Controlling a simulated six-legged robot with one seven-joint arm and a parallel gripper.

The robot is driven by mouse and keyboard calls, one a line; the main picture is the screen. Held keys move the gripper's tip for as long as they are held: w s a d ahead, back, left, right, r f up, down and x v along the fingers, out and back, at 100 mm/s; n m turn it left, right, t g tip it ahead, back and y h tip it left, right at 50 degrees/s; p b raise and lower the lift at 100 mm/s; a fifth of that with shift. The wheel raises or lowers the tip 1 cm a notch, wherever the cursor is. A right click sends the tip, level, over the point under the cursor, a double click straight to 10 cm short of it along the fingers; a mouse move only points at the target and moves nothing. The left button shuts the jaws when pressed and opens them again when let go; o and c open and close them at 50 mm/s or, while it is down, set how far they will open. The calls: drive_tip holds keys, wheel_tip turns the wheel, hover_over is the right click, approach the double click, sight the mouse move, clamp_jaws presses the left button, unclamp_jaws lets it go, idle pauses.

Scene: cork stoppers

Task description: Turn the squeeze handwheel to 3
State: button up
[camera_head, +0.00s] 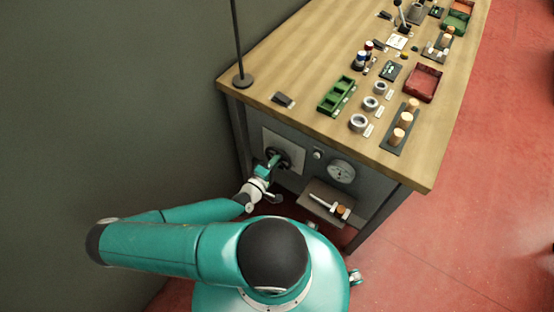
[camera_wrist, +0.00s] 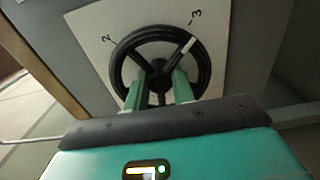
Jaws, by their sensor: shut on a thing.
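The black squeeze handwheel (camera_wrist: 128,44) sits on a pale square plate (camera_wrist: 95,22) marked "2" at upper left and "3" at upper right in the wrist view. A white mark (camera_wrist: 187,45) on its rim lies at the upper right, close to the dash beside the 3. My gripper (camera_wrist: 158,90) reaches the wheel from below, its two green fingers on either side of the hub area, shut on the wheel. The exact contact is partly hidden. In the head view the handwheel (camera_head: 284,153) is on the bench front, with my gripper (camera_head: 273,163) at it.
Right of the wheel on the bench front are a small knob (camera_head: 317,154), a round dial gauge (camera_head: 341,171) and a small shelf (camera_head: 318,204) with items on it. The wooden benchtop (camera_head: 300,55) above holds trays, stoppers and rings. Red floor is open at right.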

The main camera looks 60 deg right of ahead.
idle(0.3)
drive_tip(key=o, duration=0.7)
drive_tip(key=shift+a, duration=0.1)
drive_tip(key=w+a, duration=0.2)
drive_tip(key=a, duration=1.1)
drive_tip(key=shift+a, duration=0.25)
drive_tip(key=shift+w, duration=0.1)
